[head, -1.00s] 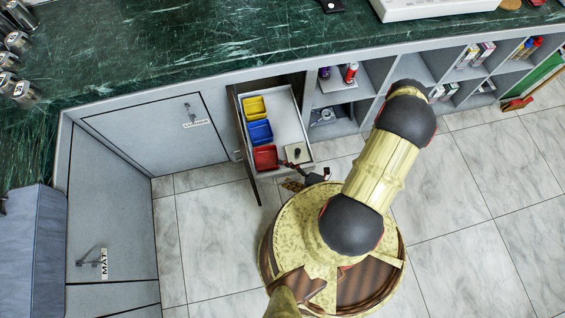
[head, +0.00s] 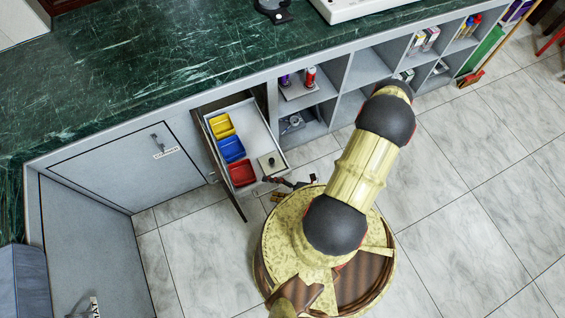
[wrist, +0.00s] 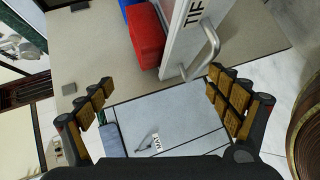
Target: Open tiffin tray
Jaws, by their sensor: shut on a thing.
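The tiffin tray is an open white drawer (head: 258,128) under the counter in the head view. Its white front panel (wrist: 188,42), with the letters "TIF" and a curved metal handle (wrist: 212,42), shows in the wrist view. My gripper (wrist: 160,90) is at this front. Its fingers are spaced apart, with the handle close by the right fingertip. In the head view my gripper is small and dark beside the drawer front, partly hidden by my arm.
A closed cabinet door (head: 125,160) is to the left, open shelves (head: 372,75) to the right. Tiled floor (head: 450,200) is clear at right.

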